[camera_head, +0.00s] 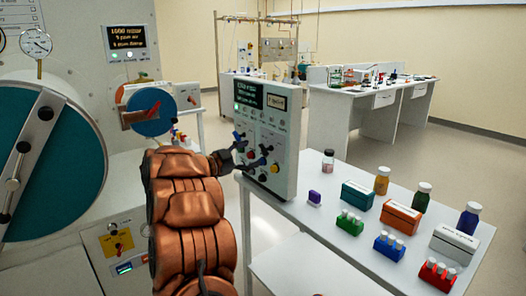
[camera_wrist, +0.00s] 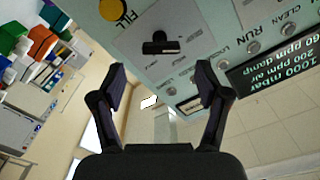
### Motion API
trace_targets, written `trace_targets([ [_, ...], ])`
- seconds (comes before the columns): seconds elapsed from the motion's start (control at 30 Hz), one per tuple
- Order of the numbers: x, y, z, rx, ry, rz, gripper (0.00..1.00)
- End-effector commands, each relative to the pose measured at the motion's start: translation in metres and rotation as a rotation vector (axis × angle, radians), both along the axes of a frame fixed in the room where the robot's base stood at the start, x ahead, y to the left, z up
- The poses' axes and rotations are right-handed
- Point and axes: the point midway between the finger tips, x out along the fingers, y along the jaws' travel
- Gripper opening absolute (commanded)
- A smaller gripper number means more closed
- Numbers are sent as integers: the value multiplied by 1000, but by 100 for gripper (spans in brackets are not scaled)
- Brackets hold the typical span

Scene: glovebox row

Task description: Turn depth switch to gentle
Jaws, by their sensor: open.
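A pale control panel (camera_head: 268,150) with a lit screen, a small meter and several coloured knobs and buttons stands upright on the white bench. My gripper (camera_head: 236,152) is close to its front, by the knobs at its left. In the wrist view the panel appears rotated, with a black switch handle (camera_wrist: 161,47) just beyond and between the fingertips of my open, empty gripper (camera_wrist: 161,82). The handle does not appear held. Its label is too small to read, so I cannot confirm that it is the depth switch or tell its setting.
A yellow button (camera_wrist: 111,9) marked FILL is near the handle. The white bench (camera_head: 310,240) carries bottles, boxes and vial racks right of the panel. A glovebox with a round teal door (camera_head: 60,175) stands at left. Open floor lies beyond the bench.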

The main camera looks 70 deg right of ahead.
Motion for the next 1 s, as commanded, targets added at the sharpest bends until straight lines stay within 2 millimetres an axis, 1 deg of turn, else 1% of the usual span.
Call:
trace_targets([
  [0.3,-21,-36,-1,2,2,2,75],
  [0.5,-30,-52,0,1,2,1,75],
  [0.67,-33,-57,-1,1,0,2,75],
  [0.9,-33,-58,-1,1,0,2,75],
  [0.97,-33,-57,-1,2,0,3,70],
  [1.0,-33,-57,-1,1,0,2,66],
])
